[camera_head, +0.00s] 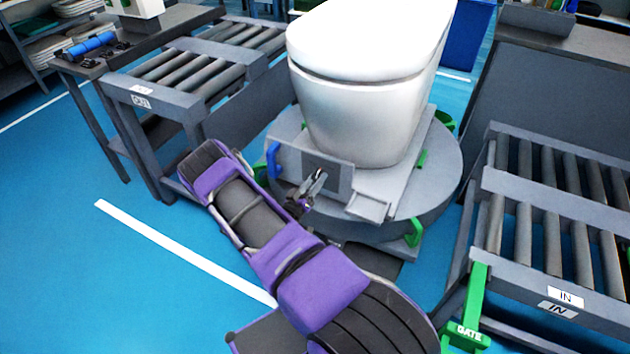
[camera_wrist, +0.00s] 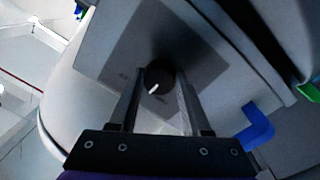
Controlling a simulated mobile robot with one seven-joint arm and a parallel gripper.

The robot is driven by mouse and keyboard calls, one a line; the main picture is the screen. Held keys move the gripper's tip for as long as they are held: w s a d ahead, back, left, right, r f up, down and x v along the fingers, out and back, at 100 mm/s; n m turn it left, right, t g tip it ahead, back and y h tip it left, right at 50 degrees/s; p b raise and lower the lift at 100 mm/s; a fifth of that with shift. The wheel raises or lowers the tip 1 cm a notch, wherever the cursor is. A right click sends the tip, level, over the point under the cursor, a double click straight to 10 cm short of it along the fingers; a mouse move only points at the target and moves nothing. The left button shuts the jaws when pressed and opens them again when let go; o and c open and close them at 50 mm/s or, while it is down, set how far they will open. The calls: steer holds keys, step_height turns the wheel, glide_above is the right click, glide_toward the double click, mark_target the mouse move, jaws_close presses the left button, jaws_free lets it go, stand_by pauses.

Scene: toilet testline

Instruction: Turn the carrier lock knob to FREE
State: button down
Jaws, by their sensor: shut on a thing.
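The carrier lock knob (camera_wrist: 160,76) is a dark round knob with a white pointer mark, on a dark grey panel (camera_wrist: 197,50) of the carrier. In the wrist view its pointer aims toward the lower left; the small markings around it are too faint to read. My gripper (camera_wrist: 158,82) has one finger on each side of the knob and is shut on it. In the head view my gripper (camera_head: 314,184) reaches the panel (camera_head: 340,178) at the front of the carrier and hides the knob.
A white toilet (camera_head: 365,110) stands on the carrier, over a round grey turntable (camera_head: 440,185) with green clamps. A blue handle (camera_head: 272,160) is left of the panel. Roller conveyors stand at left (camera_head: 190,75) and right (camera_head: 560,215), with a green gate post (camera_head: 473,310).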

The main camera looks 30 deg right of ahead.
steer(key=n, duration=0.4)
steer(key=shift+n, duration=0.4)
steer(key=shift+s+n+t, duration=0.1)
steer(key=shift+n+t, duration=0.2)
steer(key=shift+n, duration=1.7)
steer(key=shift+c, duration=1.8)
jaws_free()
steer(key=shift+a, duration=0.1)
steer(key=r+v, duration=0.1)
steer(key=v, duration=1.6)
steer(key=shift+s+f+p, duration=0.15)
steer(key=shift+f+p, duration=0.2)
steer(key=shift+f, duration=0.05)
